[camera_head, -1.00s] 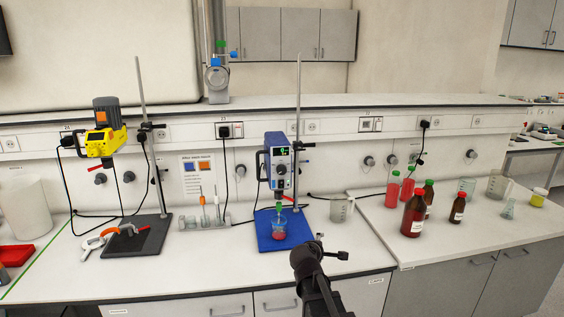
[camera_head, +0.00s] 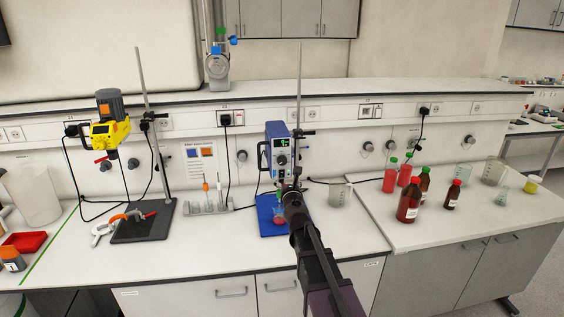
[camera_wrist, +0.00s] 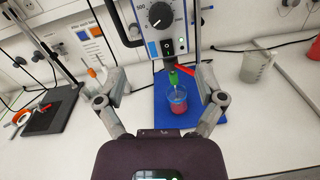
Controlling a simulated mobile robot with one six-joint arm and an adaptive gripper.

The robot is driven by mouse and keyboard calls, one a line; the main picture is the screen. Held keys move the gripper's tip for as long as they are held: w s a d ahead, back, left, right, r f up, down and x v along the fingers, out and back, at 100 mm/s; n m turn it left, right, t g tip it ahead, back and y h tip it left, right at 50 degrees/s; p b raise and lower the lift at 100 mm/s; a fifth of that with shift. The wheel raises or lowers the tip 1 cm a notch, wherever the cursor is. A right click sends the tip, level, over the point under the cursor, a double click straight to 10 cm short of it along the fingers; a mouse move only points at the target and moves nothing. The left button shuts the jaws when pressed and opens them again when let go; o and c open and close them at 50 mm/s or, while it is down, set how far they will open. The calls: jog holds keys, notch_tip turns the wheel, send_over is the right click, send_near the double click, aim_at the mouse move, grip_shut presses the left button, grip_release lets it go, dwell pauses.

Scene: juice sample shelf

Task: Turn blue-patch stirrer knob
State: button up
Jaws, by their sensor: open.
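The blue-framed stirrer (camera_head: 278,150) stands at the back of the bench on a blue base plate (camera_wrist: 200,118). Its black round knob (camera_wrist: 160,14) shows at the top of the wrist view, on a pale dial panel with a switch below it. My gripper (camera_wrist: 160,78) is open and empty, its fingers spread below the knob and apart from it. A beaker of red liquid (camera_wrist: 178,104) stands under the green stirrer chuck (camera_wrist: 174,78), beyond my gripper. In the head view my arm hides part of the base plate and beaker.
A yellow stirrer (camera_head: 108,132) on a dark stand is at left. A rack of tools (camera_head: 208,205), a clear jug (camera_head: 340,193) and several red and brown bottles (camera_head: 408,200) flank the blue stirrer. The front of the bench is mostly clear.

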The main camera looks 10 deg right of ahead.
aim_at(282, 162)
jog(key=w, duration=1.3)
jog(key=shift+w+d, duration=0.3)
jog(key=shift+w, duration=0.1)
jog(key=c, duration=1.2)
jog(key=shift+o, duration=0.2)
jog(key=shift+a, duration=0.2)
jog(key=shift+d, duration=0.15)
